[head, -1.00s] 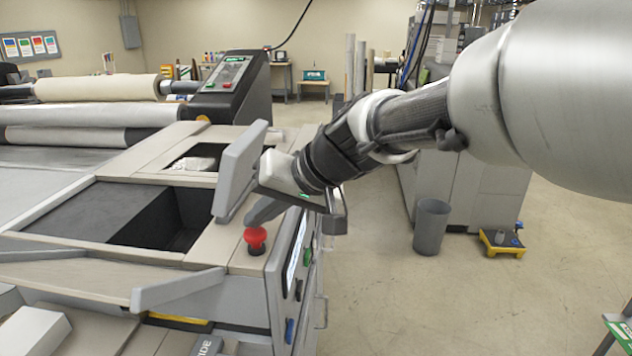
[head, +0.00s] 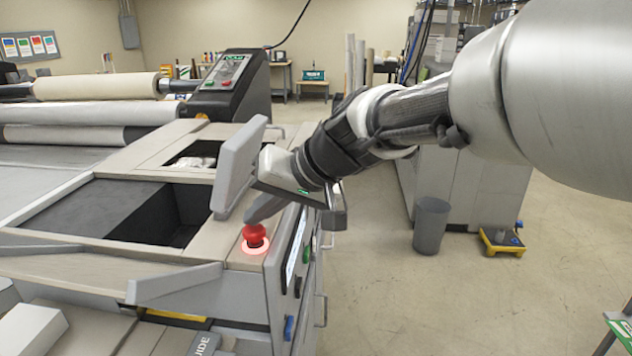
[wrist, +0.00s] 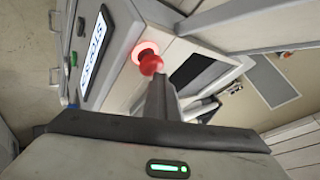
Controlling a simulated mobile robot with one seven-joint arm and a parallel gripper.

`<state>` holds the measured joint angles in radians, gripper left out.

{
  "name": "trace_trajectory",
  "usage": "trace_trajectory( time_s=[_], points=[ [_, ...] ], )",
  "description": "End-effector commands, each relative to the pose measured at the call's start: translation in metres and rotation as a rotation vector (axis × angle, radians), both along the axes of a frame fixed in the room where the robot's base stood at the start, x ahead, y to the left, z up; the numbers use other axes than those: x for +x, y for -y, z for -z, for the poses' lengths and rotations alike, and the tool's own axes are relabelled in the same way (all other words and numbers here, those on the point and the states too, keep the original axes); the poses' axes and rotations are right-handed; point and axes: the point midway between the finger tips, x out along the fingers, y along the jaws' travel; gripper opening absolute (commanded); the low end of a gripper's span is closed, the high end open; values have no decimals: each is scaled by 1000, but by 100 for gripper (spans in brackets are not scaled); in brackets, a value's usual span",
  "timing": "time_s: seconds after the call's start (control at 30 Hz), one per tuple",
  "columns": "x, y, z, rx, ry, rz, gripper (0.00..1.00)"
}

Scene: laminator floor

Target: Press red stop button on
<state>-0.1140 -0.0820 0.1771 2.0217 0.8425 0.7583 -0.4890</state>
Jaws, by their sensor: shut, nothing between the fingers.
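The red stop button (head: 254,235) stands on the front right corner of the laminator's top. A ring around its base glows red. In the wrist view the button (wrist: 151,64) and its lit ring show just beyond my fingertips. My gripper (head: 250,217) is shut and empty, with its fingertips at the top of the button. They appear to touch it. In the wrist view the shut fingers (wrist: 158,88) cover part of the button.
The laminator's pale top (head: 205,225) has open dark recesses beside the button. A screen (wrist: 95,58) sits on its side panel. A grey bin (head: 431,226) and a yellow-edged stand (head: 502,242) are on the floor at right, with clear floor between.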

Motion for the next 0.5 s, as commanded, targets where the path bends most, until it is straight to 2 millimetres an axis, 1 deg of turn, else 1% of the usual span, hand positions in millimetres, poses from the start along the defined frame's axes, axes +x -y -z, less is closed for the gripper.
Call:
trace_trajectory(
  time_s=[0.1, 0.37, 0.5],
  points=[
    [-1, 0, -3, -1, -2, -2, 0],
    [-1, 0, -4, -1, -2, -1, 0],
    [0, 0, -11, 0, -1, -1, 0]
  ],
)
